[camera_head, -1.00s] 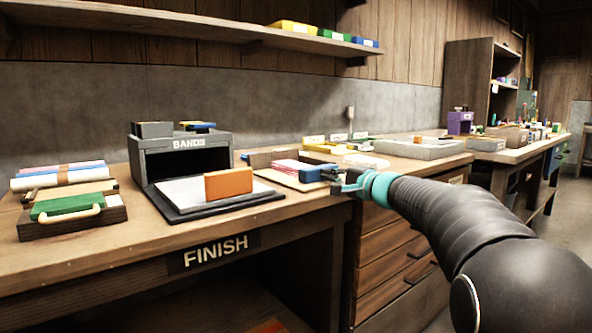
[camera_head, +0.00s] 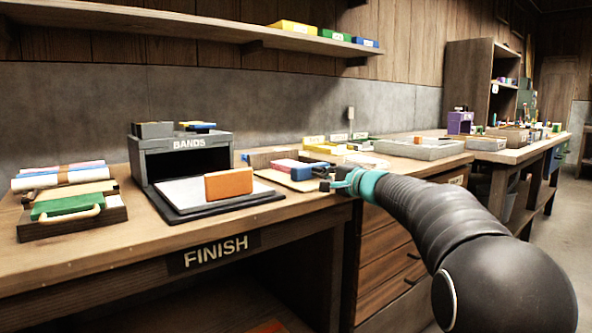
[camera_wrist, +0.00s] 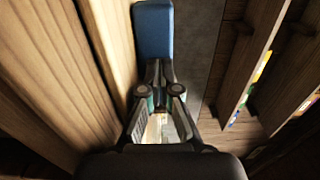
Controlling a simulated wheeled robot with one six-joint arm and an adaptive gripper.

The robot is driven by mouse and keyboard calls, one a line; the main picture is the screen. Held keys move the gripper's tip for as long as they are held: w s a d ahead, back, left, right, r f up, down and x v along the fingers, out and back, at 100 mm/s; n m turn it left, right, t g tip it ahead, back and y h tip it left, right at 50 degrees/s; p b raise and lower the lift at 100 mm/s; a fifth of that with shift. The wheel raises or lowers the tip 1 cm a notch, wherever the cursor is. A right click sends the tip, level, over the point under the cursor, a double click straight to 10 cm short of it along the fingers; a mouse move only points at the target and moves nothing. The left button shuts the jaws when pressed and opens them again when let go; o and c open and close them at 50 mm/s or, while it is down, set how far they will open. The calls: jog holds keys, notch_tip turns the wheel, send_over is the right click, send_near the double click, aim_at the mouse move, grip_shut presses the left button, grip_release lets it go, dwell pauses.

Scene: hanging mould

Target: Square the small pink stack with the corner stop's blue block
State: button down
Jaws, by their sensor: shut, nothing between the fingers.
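The small pink stack (camera_head: 285,164) lies on a pale board (camera_head: 272,177) at the middle of the bench. The blue block (camera_head: 302,174) is at the stack's right front side, close against it in the head view; I cannot tell whether they touch. A brown wooden fence (camera_head: 264,158) of the corner stop stands behind the stack. My gripper (camera_head: 328,185) is shut and empty, just right of the blue block. In the wrist view, the blue block (camera_wrist: 153,30) is straight beyond my shut fingertips (camera_wrist: 157,66); contact is unclear. The pink stack is not discernible there.
An orange block (camera_head: 229,184) stands on a white pad on a dark tray left of the stack. Behind it is the BANDS box (camera_head: 187,158). Yellow trays and a grey tray (camera_head: 420,149) lie farther right. The bench's front edge runs below my gripper.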

dwell(0.3)
jog(key=shift+b+v, duration=0.4)
jog(key=shift+v, duration=0.8)
jog(key=v, duration=0.8)
jog(key=shift+s, duration=0.25)
jog(key=shift+d, duration=0.15)
